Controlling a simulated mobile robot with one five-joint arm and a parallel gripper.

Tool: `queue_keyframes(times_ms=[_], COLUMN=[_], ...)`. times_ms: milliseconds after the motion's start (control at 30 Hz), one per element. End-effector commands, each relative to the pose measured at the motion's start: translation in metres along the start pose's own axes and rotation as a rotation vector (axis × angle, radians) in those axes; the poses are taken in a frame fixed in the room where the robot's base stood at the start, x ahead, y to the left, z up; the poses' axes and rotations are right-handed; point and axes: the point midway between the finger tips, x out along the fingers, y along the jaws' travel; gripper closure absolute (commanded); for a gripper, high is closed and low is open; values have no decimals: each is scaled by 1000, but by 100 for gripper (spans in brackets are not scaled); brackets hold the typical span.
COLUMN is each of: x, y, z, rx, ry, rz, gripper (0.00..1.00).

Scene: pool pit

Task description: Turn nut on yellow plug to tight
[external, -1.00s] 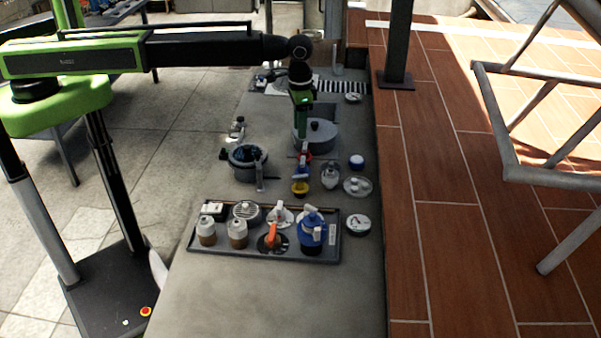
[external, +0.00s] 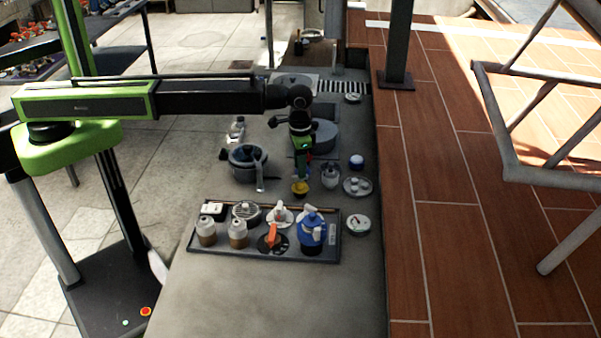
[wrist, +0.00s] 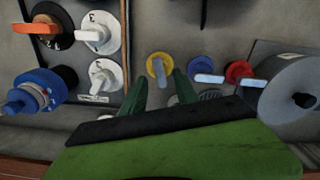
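The yellow plug (external: 299,188) stands on the grey counter beyond the black-edged tray in the external view. In the wrist view the yellow plug (wrist: 159,67) is a round yellow piece with a pale handle-like nut on it. My gripper (external: 302,172) hangs just above and behind the plug in the external view. In the wrist view my gripper (wrist: 160,80) is open, with its two dark green fingers spread and the plug framed between and just beyond their tips. I cannot tell whether a finger touches it.
A red knob (wrist: 238,70) and a blue knob (wrist: 205,77) sit right of the plug. The tray (external: 215,254) holds an orange-handled knob (external: 271,236), a blue valve (external: 311,230) and white-handled pieces. The counter in front is clear.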

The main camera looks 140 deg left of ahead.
Motion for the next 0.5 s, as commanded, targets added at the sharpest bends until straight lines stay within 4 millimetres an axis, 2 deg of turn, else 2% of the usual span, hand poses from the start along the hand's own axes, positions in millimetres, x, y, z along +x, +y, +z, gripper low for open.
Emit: queue_keyframes(times_ms=[33,133,433,500], x=[18,27,27,27], y=[0,0,0,0], z=[0,0,0,0], rx=[0,0,0,0], ry=[0,0,0,0], rz=[0,0,0,0], gripper=[64,64,64,72])
